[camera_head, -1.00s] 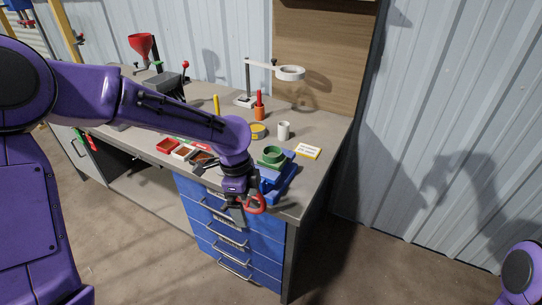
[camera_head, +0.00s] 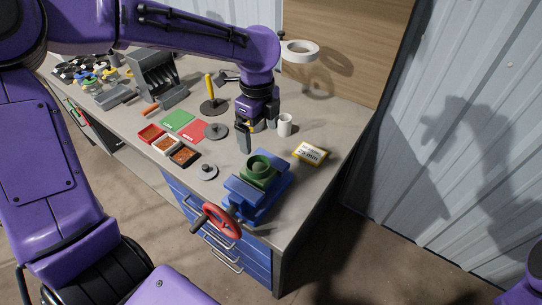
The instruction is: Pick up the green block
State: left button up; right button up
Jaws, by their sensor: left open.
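The green block (camera_head: 257,174), with a round green collar on top, sits between the jaws of a blue vise (camera_head: 245,191) near the front right corner of the workbench. My left gripper (camera_head: 258,131) hangs above the bench behind the block, its fingers pointing down and spread apart. It is clear of the block, with nothing seen held. A small yellow item (camera_head: 253,127) shows partly behind the fingers. The vise has a red handwheel (camera_head: 222,221) at its front. My right gripper is not in view.
A white cup (camera_head: 285,125) stands just right of my left gripper, and a yellow-edged label (camera_head: 310,153) lies further right. A ring lamp (camera_head: 299,53) overhangs the back.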

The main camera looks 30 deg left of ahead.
pick_arm(q)
send_over(258, 170)
notch_tip(258, 170, down, 4)
jog(key=shift+a+f, duration=0.1)
jog(key=shift+f, duration=0.1)
notch_tip(258, 170, down, 6)
jog(key=shift+r+p, duration=0.15)
jog(key=shift+p, duration=0.45)
jog(key=shift+r, duration=0.1)
jog(key=shift+c, duration=0.3)
jog(key=c, duration=1.4)
jog(key=shift+c, duration=0.2)
